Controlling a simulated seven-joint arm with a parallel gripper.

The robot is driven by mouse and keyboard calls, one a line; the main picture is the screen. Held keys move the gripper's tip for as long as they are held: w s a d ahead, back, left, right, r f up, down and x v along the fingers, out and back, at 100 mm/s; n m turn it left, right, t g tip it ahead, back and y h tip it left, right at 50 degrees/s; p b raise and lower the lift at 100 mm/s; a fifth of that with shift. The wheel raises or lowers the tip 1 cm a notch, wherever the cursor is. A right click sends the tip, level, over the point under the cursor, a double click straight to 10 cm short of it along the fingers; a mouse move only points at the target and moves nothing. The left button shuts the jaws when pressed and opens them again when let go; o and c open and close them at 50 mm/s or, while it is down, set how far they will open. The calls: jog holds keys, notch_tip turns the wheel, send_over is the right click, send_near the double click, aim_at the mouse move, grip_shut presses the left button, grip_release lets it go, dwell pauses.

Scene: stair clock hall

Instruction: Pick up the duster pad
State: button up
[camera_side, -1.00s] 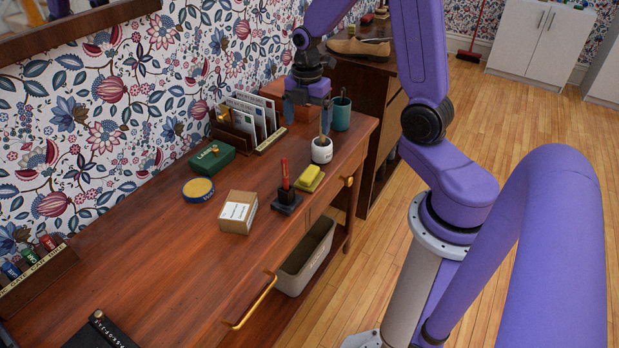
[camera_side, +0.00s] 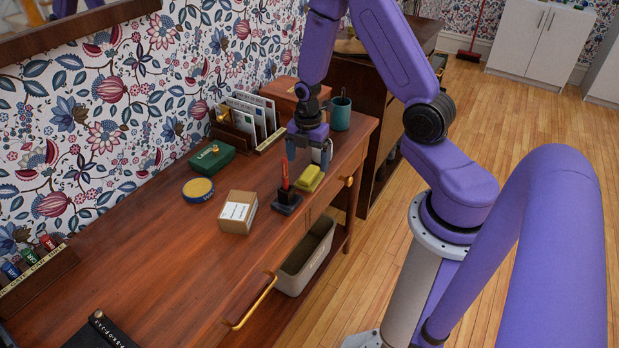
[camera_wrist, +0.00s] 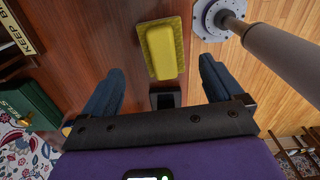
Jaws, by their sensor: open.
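The duster pad appears to be the yellow block (camera_side: 309,178) lying on a flat yellow base near the desk's front edge. It also shows in the wrist view (camera_wrist: 162,48), at top centre, just beyond the fingertips. My gripper (camera_side: 308,158) is open and empty, pointing down above the desk, a little behind the pad in the side view. In the wrist view its two dark fingers (camera_wrist: 161,74) are spread, with the pad ahead of the gap between them.
A dark holder with a red pen (camera_side: 286,195) stands beside the pad; a cardboard box (camera_side: 238,212) is farther left. The green box (camera_side: 212,158), round tin (camera_side: 198,189), letter rack (camera_side: 245,125) and teal cup (camera_side: 340,114) stand around.

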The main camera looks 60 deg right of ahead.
aim_at(309, 172)
jog(key=shift+s+f, duration=0.2)
jog(key=shift+f, duration=2.5)
jog(key=c, duration=1.1)
